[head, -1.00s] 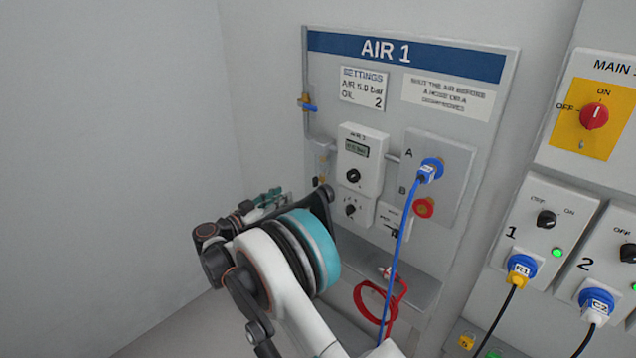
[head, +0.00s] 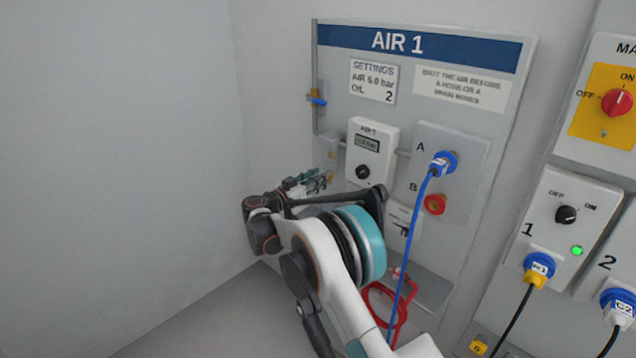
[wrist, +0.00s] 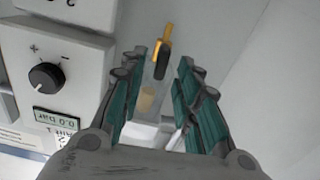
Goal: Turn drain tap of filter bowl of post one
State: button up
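The clear filter bowl (wrist: 150,97) shows upside down in the wrist view, with a tan element inside. Its drain tap (wrist: 166,38), orange and black, sticks out from the bowl's lower end. My gripper (wrist: 162,62) is open, its teal fingers on either side of the bowl and tap with gaps visible. In the head view the bowl (head: 328,152) hangs at the left of the AIR 1 panel, and my gripper (head: 328,181) is at its lower end. The tap is small and partly hidden by the fingers there. I cannot tell whether any finger touches it.
The regulator box (head: 370,150) with a dial and display stands right beside the bowl. A blue hose (head: 408,250) hangs from outlet A, and a coiled red hose (head: 378,300) lies below. A blue-handled valve (head: 317,100) is above. The wall to the left is bare.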

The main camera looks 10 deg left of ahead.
jog(key=shift+w+d, duration=0.1)
jog(key=shift+w, duration=0.05)
grip_shut()
dwell(0.4)
jog(key=n, duration=1.1)
jog(key=a+f+n+p, duration=0.1)
jog(key=n, duration=0.5)
jog(key=shift+w, duration=0.3)
jog(key=shift+f, duration=0.1)
